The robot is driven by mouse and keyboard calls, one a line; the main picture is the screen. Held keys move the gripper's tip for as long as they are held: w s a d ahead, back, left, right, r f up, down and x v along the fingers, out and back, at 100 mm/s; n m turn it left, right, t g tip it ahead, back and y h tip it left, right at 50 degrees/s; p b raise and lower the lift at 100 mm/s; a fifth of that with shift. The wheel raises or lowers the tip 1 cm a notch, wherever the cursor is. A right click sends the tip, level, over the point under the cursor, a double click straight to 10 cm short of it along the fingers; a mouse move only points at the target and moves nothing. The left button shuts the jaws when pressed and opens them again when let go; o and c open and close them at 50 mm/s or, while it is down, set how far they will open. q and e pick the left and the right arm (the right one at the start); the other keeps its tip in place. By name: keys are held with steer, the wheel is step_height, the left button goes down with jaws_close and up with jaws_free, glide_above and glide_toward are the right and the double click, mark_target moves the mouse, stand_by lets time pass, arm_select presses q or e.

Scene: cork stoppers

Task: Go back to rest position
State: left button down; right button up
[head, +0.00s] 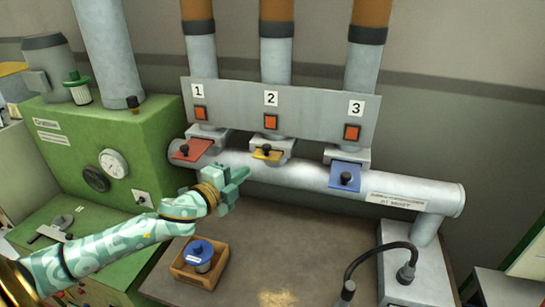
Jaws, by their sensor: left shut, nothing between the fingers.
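My left arm comes in from the left, and its left gripper (236,183) is in front of the grey horizontal pipe (285,172). Its fingers are shut with nothing between them. It is below the yellow slide (266,155) under number 2 and to the right of the red slide (193,150) under number 1. I cannot tell whether it touches the pipe. The blue slide (344,178) under number 3 is further right, clear of the gripper. My right gripper is not in view.
A wooden box (184,277) with a blue-topped part (199,252) stands on the brown bench below my arm. A green machine (140,160) with a gauge stands at left. A black bent hose (375,250) is at right. The bench middle is clear.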

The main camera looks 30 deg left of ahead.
arm_select(q)
steer(key=s+d+f+n+g+y, duration=0.3)
steer(key=s+f+n+g, duration=0.3)
steer(key=s, duration=0.5)
steer(key=s+d+f+n+g+y, duration=0.4)
steer(key=s+f, duration=0.3)
steer(key=s, duration=0.4)
steer(key=s+d+f+n+g+h+b, duration=0.2)
steer(key=f+b, duration=0.8)
steer(key=f, duration=2.5)
steer(key=s+f+n+g+h+b, duration=0.1)
steer(key=s+f+b, duration=0.4)
steer(key=s+f, duration=0.6)
steer(key=s+d+f+n+g+h+b, duration=0.1)
steer(key=s+f+b, duration=0.4)
steer(key=s+f, duration=0.6)
step_height(320, 180, down, 6)
steer(key=shift+d+f+g+h, duration=0.1)
steer(key=shift+d+g+h, duration=0.05)
steer(key=shift+g+h, duration=0.7)
steer(key=shift+s, duration=0.15)
